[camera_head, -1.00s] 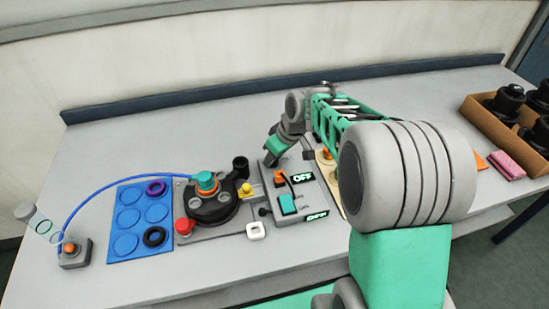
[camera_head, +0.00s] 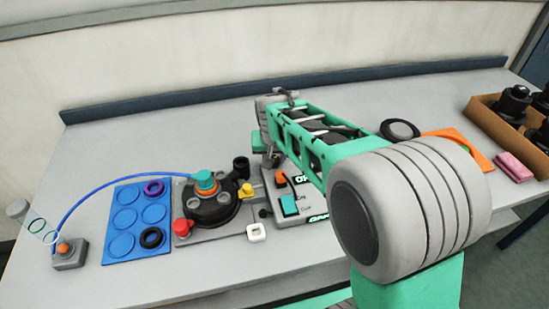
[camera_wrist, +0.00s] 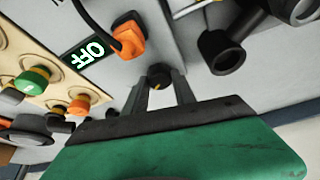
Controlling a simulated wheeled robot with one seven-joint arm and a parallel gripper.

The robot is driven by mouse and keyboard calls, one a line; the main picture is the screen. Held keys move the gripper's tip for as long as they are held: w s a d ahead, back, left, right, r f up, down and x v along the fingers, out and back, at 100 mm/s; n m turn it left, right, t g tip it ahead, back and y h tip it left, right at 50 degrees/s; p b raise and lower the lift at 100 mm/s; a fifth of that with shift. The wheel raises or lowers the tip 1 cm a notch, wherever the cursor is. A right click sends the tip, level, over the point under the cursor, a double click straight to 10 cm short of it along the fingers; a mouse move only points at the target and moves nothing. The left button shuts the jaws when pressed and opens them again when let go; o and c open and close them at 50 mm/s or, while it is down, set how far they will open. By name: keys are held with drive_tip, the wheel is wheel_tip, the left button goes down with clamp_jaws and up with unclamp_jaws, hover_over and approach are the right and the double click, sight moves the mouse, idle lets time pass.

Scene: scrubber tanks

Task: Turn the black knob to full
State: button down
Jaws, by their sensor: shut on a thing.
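The black knob (camera_wrist: 158,74), with a small yellow mark, sits on the grey control box (camera_wrist: 190,50). My gripper (camera_wrist: 160,82) is shut on it, one finger on each side, in the wrist view. In the head view, my gripper (camera_head: 270,160) is at the far end of the grey control box (camera_head: 268,190), and my arm hides the knob. A teal switch (camera_head: 289,205) is on the box's near part.
A black round device (camera_head: 212,203) with a teal-and-orange top stands left of the box, beside a blue tray (camera_head: 124,222) with rings. A brown crate (camera_head: 484,118) with black parts is at the right. My arm covers the area right of the box.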

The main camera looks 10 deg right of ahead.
drive_tip(key=shift+r+m, duration=0.1)
drive_tip(key=shift+m, duration=0.2)
drive_tip(key=c, duration=1)
unclamp_jaws()
drive_tip(key=shift+c, duration=0.2)
drive_tip(key=v, duration=0.7)
drive_tip(key=shift+r, duration=0.3)
drive_tip(key=shift+s+a, duration=0.1)
drive_tip(key=shift+s, duration=0.05)
